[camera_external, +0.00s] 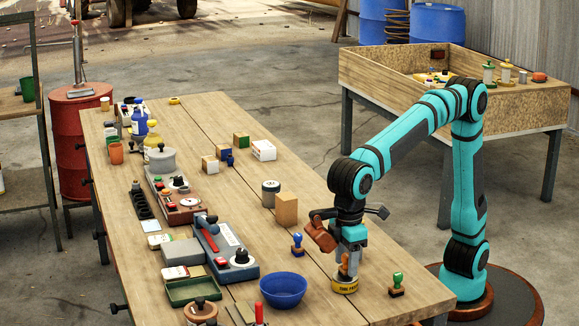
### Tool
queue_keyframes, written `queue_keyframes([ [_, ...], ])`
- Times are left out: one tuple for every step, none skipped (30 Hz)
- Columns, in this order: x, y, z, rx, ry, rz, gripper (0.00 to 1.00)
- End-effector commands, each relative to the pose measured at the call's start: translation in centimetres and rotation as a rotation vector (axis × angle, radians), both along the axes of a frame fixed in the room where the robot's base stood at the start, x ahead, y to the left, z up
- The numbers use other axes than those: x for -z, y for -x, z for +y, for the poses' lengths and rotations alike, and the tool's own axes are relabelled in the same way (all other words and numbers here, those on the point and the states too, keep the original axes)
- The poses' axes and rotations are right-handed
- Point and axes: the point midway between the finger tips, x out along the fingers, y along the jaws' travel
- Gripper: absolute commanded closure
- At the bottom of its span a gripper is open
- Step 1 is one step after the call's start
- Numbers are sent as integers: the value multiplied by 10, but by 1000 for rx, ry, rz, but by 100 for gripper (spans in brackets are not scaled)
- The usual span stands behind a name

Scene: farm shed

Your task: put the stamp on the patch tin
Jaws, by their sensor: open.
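The yellow patch tin (345,285) sits near the right front of the wooden workbench. A small stamp with a brown handle (344,266) stands roughly upright on top of the tin. My gripper (349,262) points down right at this stamp, its fingers close around or beside the handle. The jaws are open; the gap between them is partly hidden by the stamp and the gripper body. A blue stamp (297,245) stands on the bench left of my gripper, and a green stamp (397,285) stands right of the tin.
A blue bowl (283,290) is left of the tin. A wooden block (286,209) and a lidded grey can (271,193) stand behind. Several tools and tins crowd the bench's left side. A walled wooden table (515,106) stands behind my arm.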

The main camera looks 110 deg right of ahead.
Motion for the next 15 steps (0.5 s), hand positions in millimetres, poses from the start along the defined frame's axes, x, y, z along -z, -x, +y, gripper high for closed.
queue_keyframes([
  [-8,0,0,0,-1,-2,48],
  [-13,0,0,0,-1,-2,48],
  [-21,0,0,0,-1,-3,48],
  [-26,0,0,0,-1,-3,48],
  [-32,0,0,0,-1,-2,48],
  [-41,0,0,0,-1,-3,48],
  [-46,0,0,0,-1,-2,48],
  [-52,0,0,0,-1,-2,48],
  [-60,0,0,0,-1,-3,48],
  [-66,0,0,0,-1,-1,48],
  [-71,0,0,0,-1,-2,48],
  [-78,0,0,0,-1,-2,48],
  [-82,0,0,0,0,-1,48],
  [-87,0,0,0,-1,-1,48],
  [-92,0,0,0,-1,-2,48],
])
